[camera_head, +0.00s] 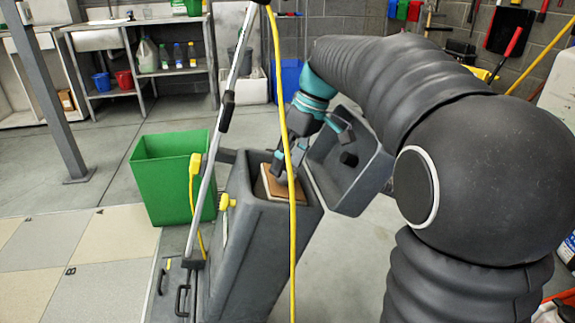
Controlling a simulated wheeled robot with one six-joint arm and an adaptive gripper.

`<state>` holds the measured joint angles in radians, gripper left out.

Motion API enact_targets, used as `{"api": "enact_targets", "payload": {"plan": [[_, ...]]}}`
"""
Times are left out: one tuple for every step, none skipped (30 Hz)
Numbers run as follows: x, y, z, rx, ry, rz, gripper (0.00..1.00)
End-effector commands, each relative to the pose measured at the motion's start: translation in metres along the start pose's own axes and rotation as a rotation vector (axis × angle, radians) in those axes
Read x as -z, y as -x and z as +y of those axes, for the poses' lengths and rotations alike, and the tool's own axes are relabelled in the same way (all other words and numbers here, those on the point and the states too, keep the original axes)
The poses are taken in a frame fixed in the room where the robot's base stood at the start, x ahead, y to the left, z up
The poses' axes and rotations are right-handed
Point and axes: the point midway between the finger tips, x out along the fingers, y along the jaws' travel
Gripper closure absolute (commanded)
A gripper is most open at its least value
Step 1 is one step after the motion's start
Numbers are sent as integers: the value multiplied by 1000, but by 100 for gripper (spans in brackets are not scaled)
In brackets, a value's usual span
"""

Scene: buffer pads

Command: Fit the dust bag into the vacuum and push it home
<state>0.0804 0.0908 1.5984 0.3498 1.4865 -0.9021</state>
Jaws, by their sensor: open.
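The vacuum (245,255) is a dark grey upright body in the middle of the head view. Its grey lid (352,185) hangs open at the right side. The dust bag, with a tan-brown top plate (273,187), sits in the vacuum's open top; how deep it sits I cannot tell. My gripper (280,172) points down right over the bag's plate, with the jaws open. Its fingertips are at or just above the plate; I cannot tell whether they touch. A yellow cord partly hides the gripper and the plate.
The yellow cord (291,240) hangs in front of the vacuum, and a silver handle tube (212,160) rises at its left. A green bin (170,180) stands close on the left. Shelves with bottles (147,54) stand behind. Tiled floor (100,250) lies free at front left.

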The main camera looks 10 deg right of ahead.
Motion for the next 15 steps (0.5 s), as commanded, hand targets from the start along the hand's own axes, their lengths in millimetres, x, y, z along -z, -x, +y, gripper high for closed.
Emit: {"api": "enact_targets", "payload": {"plan": [[0, 7, 1, -2, 0, 2, 28], [0, 12, 1, -3, 0, 3, 28], [0, 20, 1, -3, -1, 2, 28], [0, 26, 1, -4, -1, 3, 28], [0, 32, 1, -3, -1, 2, 28], [0, 40, 1, -4, -1, 3, 28], [0, 46, 1, -4, 0, 3, 28], [0, 52, 1, -4, 0, 2, 28], [0, 60, 1, -4, 0, 3, 28], [0, 66, 1, -3, -1, 2, 28], [0, 72, 1, -4, -1, 3, 28], [0, 79, 1, -3, -1, 2, 28], [0, 84, 1, -3, -1, 2, 28], [0, 88, 1, -2, 0, 1, 28], [0, 92, 1, -2, -1, 2, 28]]}}
